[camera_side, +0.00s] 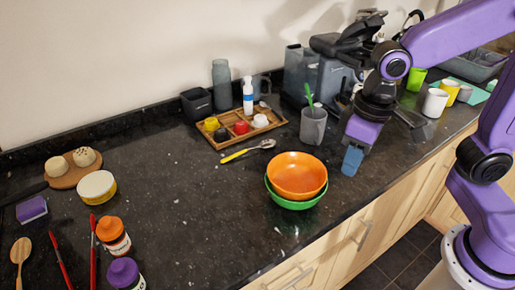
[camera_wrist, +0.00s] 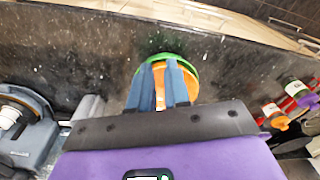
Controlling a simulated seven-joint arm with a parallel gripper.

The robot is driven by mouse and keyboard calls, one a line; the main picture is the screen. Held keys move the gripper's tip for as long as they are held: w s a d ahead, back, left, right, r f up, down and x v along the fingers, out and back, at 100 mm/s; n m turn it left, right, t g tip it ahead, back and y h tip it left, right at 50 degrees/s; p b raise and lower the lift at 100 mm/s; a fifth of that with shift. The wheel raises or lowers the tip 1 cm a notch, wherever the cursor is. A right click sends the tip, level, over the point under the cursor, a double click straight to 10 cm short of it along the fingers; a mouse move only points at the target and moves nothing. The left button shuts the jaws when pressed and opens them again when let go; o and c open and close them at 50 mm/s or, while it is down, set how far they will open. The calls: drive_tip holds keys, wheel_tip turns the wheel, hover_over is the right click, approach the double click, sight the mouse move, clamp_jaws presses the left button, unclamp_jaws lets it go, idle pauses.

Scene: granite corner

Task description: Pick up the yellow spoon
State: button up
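The yellow spoon (camera_side: 236,156) lies flat on the dark counter in the side view. Its yellow handle points left and its metal bowl end points right, toward the grey mug. I cannot make it out in the wrist view. My gripper (camera_side: 352,161) is well to the right of the spoon, above the counter near its front edge, with its blue fingers pointing down. In the wrist view my gripper (camera_wrist: 159,65) shows two blue fingers with a gap between them. The orange bowl shows through the gap; nothing is held.
An orange bowl (camera_side: 297,172) nested in a green bowl (camera_side: 293,202) stands between my gripper and the spoon. A grey mug (camera_side: 313,127) with a green utensil stands behind. A wooden tray (camera_side: 216,142) holding small jars is behind the spoon.

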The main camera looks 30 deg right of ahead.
drive_tip(key=w+a+r+m, duration=0.1)
drive_tip(key=w+a+m, duration=0.2)
drive_tip(key=w+m, duration=0.3)
drive_tip(key=w+a+r+m, duration=0.1)
drive_tip(key=w+a+m, duration=0.3)
drive_tip(key=w, duration=0.5)
drive_tip(key=m+t, duration=0.2)
drive_tip(key=m, duration=1.1)
approach(243, 151)
drive_tip(key=x, duration=0.8)
drive_tip(key=shift+w+f, duration=0.1)
drive_tip(key=shift+f, duration=0.1)
clamp_jaws()
